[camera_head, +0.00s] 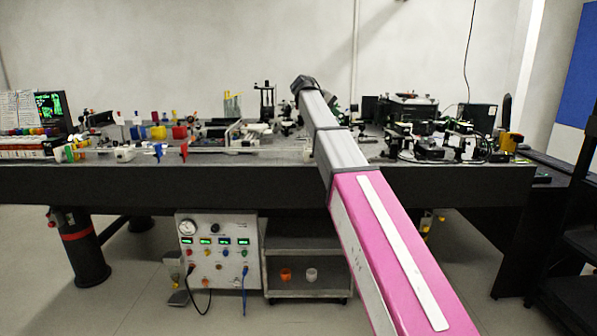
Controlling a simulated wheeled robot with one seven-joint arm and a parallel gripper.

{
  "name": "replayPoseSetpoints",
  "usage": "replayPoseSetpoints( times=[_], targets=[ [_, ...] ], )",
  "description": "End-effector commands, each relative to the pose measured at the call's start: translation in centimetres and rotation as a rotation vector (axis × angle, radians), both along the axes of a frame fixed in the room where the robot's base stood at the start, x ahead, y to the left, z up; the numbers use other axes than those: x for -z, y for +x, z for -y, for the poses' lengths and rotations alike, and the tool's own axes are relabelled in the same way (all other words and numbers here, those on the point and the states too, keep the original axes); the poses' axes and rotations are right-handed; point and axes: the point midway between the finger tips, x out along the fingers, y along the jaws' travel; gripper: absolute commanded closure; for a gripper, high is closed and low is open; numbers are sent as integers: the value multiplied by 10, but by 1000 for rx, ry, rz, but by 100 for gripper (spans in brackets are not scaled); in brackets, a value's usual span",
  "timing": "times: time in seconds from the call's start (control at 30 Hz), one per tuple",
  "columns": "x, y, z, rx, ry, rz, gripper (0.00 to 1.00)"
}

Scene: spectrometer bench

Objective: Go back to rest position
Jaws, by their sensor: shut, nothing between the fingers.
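My arm (345,150) reaches from the lower right up and away over the optical bench (200,185). It has a pink near link with a white strip, then grey links. Its far end is a dark joint (303,84) above the middle of the bench. I cannot make out the fingers of my gripper; they do not show beyond this joint. The arm hides part of the bench and of the equipment behind it.
Small optics and coloured parts (158,133) crowd the bench's left. Dark instruments (410,107) stand at its right. Below are a control box (217,250) with cables and a grey cart (307,238). A dark shelf (575,240) stands at far right. Open floor shows at front left.

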Motion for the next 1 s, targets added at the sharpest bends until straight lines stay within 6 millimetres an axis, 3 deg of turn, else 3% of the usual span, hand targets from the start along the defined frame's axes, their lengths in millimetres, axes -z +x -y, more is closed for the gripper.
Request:
replayPoseSetpoints(
  times=[0.27,0.47,0.7,1.0],
  targets=[
    [69,-14,11,-20,62,-39,100],
    [147,-37,22,-37,143,-82,100],
    [270,-89,38,-47,298,-146,100],
    [400,-176,50,-17,509,-211,100]
  ],
)
